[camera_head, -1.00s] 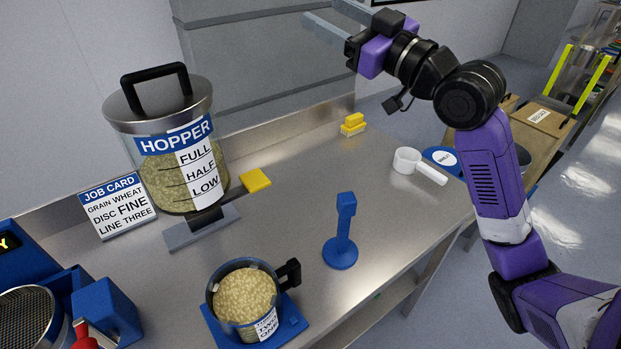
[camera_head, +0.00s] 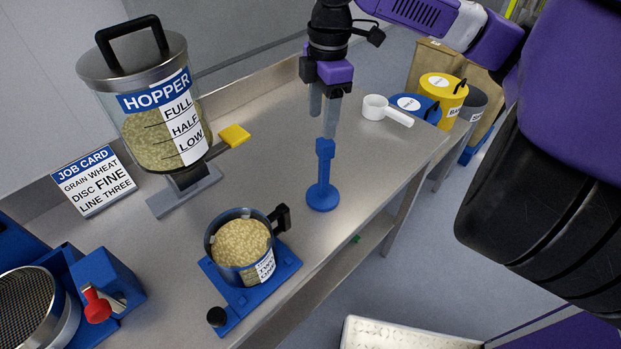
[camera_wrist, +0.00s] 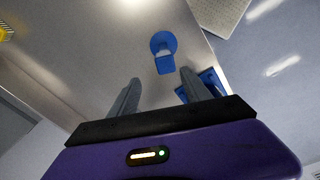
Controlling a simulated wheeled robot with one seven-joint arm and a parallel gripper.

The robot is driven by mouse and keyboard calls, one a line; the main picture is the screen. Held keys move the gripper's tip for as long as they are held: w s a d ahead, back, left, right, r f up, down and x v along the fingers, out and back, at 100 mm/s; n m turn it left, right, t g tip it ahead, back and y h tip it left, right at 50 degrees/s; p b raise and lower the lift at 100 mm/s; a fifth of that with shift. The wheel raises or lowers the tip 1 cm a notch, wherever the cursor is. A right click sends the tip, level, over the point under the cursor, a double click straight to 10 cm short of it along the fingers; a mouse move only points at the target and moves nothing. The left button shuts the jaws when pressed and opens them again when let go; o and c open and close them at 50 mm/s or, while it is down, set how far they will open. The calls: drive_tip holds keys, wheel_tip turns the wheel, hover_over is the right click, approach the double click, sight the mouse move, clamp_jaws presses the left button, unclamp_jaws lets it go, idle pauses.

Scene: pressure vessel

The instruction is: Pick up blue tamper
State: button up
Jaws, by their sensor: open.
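The blue tamper (camera_head: 323,175) stands upright on the steel bench, its round base down and its squared handle top up. My gripper (camera_head: 326,125) points down just above and behind the tamper's top in the head view, with its grey fingers apart and empty. In the wrist view the tamper (camera_wrist: 164,52) shows beyond and between the two open fingertips (camera_wrist: 160,85). It looks clear of both fingers.
A cup of grain (camera_head: 242,245) sits on a blue stand at the front. The hopper (camera_head: 155,120) is at left. A white scoop (camera_head: 385,110) lies to the right, near blue and yellow lidded tubs (camera_head: 442,95). The bench around the tamper is clear.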

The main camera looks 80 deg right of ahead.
sight(326, 146)
drive_tip(key=shift+s, duration=0.45)
drive_tip(key=shift+s+f, duration=0.1)
drive_tip(key=shift+f, duration=0.2)
drive_tip(key=shift+a+f+p, duration=0.15)
drive_tip(key=shift+f+p, duration=0.3)
drive_tip(key=shift+f, duration=1.35)
drive_tip(key=shift+a+f+p, duration=0.15)
drive_tip(key=shift+f+p, duration=0.25)
drive_tip(key=shift+f, duration=1.4)
drive_tip(key=shift+c, duration=0.5)
clamp_jaws()
